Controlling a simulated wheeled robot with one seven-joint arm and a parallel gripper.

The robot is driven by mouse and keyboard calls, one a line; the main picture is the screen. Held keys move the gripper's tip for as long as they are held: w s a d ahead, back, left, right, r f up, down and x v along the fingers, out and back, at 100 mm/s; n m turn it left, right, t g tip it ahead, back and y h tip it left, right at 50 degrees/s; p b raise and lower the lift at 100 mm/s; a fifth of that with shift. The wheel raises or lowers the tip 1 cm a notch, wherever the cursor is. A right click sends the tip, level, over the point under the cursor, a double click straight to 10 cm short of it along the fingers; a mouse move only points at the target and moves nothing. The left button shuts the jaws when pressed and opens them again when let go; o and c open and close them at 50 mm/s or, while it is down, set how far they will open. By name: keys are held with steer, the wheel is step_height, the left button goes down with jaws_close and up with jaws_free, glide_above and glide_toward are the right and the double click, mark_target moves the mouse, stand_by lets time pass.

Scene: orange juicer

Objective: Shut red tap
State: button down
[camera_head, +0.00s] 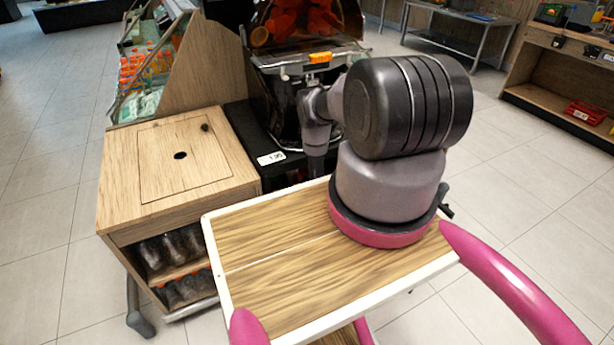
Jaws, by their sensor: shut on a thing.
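The orange juicer (300,42) stands at the top middle, with a dark body, a clear front and orange parts inside. My gripper (317,164) points down in front of the juicer's lower part, at the end of my grey wrist. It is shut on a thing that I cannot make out. Its fingertips are mostly hidden behind the back edge of my wooden-topped tray. I cannot clearly see the red tap; the area around my gripper's tips is dark and partly covered.
A wooden counter (120,172) with a small round hole stands left of the juicer, with dark bottles (170,252) on shelves below. A sloped bottle display (150,70) is behind it. A price tag (271,158) sits on the black base.

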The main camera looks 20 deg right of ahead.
steer(key=n, duration=0.1)
steer(key=n+t+h, duration=0.1)
steer(key=n, duration=0.1)
steer(key=shift+f+n+h, duration=0.15)
steer(key=shift+n+h, duration=0.15)
stand_by(0.4)
steer(key=c, duration=0.8)
jaws_free()
steer(key=shift+c, duration=0.2)
steer(key=shift+s, duration=0.1)
steer(key=v, duration=1)
steer(key=shift+s+a, duration=0.2)
steer(key=shift+s, duration=0.1)
